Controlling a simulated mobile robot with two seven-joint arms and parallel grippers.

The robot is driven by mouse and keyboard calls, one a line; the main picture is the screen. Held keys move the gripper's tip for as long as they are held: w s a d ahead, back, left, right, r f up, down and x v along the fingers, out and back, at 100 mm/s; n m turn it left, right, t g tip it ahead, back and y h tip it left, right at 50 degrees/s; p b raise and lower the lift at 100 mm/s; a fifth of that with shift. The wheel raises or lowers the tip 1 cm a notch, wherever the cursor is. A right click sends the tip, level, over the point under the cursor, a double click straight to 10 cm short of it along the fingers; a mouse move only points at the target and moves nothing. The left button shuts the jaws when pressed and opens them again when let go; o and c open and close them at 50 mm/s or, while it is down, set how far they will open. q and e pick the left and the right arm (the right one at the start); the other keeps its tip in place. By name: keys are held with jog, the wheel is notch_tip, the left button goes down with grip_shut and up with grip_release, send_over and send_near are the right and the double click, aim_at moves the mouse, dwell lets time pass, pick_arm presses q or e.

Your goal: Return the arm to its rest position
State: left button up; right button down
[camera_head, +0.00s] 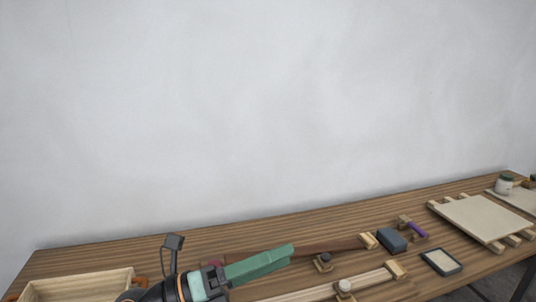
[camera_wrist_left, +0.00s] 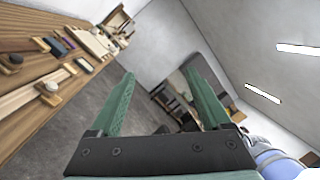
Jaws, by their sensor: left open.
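My left gripper (camera_head: 291,249) reaches in from the lower left of the head view, over the wooden workbench (camera_head: 190,246). Its green fingers point right, and from this side they overlap. In the left wrist view the gripper (camera_wrist_left: 160,74) shows two green fingers spread wide apart. Nothing is between them, only the far room behind. The left arm is mostly cut off by the bottom edge of the head view. My right gripper is in neither view.
A wooden box (camera_head: 78,284) stands at the bench's left. Rightward lie a dark blue block (camera_head: 391,240), a framed pad (camera_head: 442,262), a purple-handled tool (camera_head: 417,230), a pale panel on slats (camera_head: 480,217) and a jar (camera_head: 504,184). Grey floor (camera_wrist_left: 98,92) lies beside the bench.

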pick_arm(q)
jog(key=w+a+n+t+y, duration=0.4)
jog(key=a+n+t+y, duration=0.4)
jog(key=n+t, duration=0.75)
jog(key=s+a+f+n+g+y, duration=0.2)
jog(key=a+f+n+g+y, duration=0.5)
jog(key=a+f+n+y, duration=0.8)
jog(key=s+d+f+n+g+h, duration=0.1)
jog(key=s+f+n+g+h, duration=0.15)
jog(key=s+f+g, duration=0.55)
jog(key=s+f+n+g+h, duration=0.2)
jog(key=s+f+n+g, duration=0.15)
jog(key=s+f, duration=0.85)
jog(key=w+d+f+t+h, duration=0.1)
jog(key=d+f+t, duration=0.3)
jog(key=f, duration=0.4)
jog(key=shift+w+d+f+n+t, duration=0.25)
jog(key=shift+w+n+t, duration=0.1)
jog(key=shift+w+t, duration=0.55)
